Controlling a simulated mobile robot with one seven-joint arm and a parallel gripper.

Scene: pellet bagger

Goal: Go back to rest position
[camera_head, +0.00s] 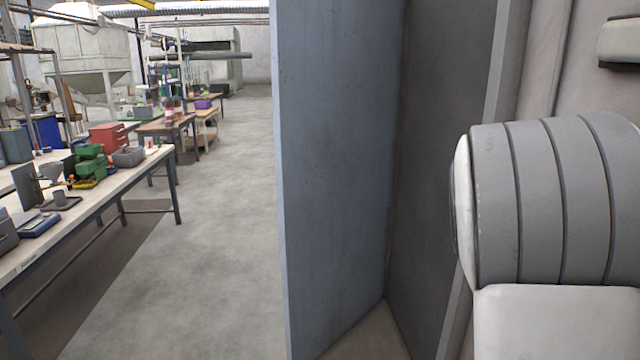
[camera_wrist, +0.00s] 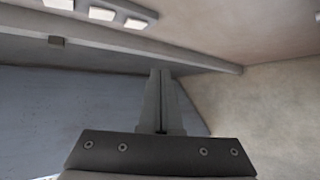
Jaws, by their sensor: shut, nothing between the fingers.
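My gripper (camera_wrist: 160,75) shows in the wrist view, with its two grey fingers together and nothing between them. It points toward blue-grey and beige surfaces, and no object touches the fingertips. In the head view a large grey, ribbed, rounded part with a white piece below it fills the right side; it looks like my own arm. The gripper itself is not visible in the head view.
A tall blue-grey panel (camera_head: 335,170) stands close in front, left of the arm. The wrist view shows a beam with white squares (camera_wrist: 102,13).

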